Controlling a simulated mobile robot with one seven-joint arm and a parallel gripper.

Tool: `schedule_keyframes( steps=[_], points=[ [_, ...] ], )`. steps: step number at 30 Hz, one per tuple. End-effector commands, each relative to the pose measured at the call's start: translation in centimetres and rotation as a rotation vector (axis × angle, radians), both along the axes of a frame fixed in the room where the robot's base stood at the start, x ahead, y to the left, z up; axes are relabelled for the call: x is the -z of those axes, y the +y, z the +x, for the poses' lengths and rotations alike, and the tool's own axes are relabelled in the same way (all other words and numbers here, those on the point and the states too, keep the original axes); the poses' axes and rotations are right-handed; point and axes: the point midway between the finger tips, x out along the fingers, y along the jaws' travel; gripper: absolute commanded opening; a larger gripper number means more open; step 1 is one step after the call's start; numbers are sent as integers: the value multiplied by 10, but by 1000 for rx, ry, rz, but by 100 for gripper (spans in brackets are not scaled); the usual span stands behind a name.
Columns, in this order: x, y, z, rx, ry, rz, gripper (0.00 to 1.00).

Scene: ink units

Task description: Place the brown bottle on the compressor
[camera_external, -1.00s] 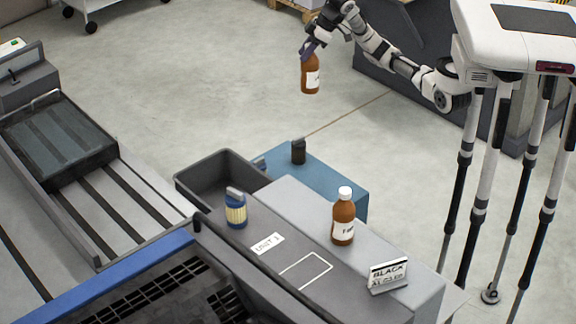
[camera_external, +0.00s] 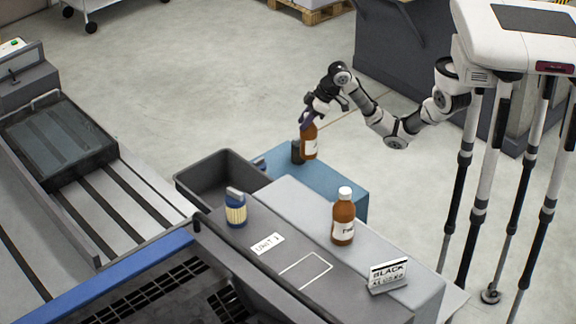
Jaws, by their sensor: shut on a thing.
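My gripper (camera_external: 309,121) is shut on the upper part of a brown bottle (camera_external: 309,146) with a white label and holds it upright. The bottle's cap is hidden by the gripper. The bottle's lower end shows over the top of a blue box (camera_external: 335,181), which may be the compressor. It appears just right of a dark cylinder (camera_external: 297,152) on that box. I cannot tell whether the bottle touches the box or hangs above it. A second brown bottle (camera_external: 343,220), white-capped, stands on the grey unit in front.
The grey unit (camera_external: 395,244) also carries a blue and yellow container (camera_external: 236,209), a "UNIT 1" label, an empty white outline (camera_external: 305,270) and a "BLACK" sign (camera_external: 388,276). An open grey bin (camera_external: 215,170) stands left of the blue box. Open floor lies behind.

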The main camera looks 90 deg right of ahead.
Motion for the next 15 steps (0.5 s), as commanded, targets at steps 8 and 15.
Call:
schedule_keyframes(
  steps=[8,15],
  points=[
    [21,2,2,-4,-6,5,0],
    [48,1,0,-1,-1,1,0]
  ],
)
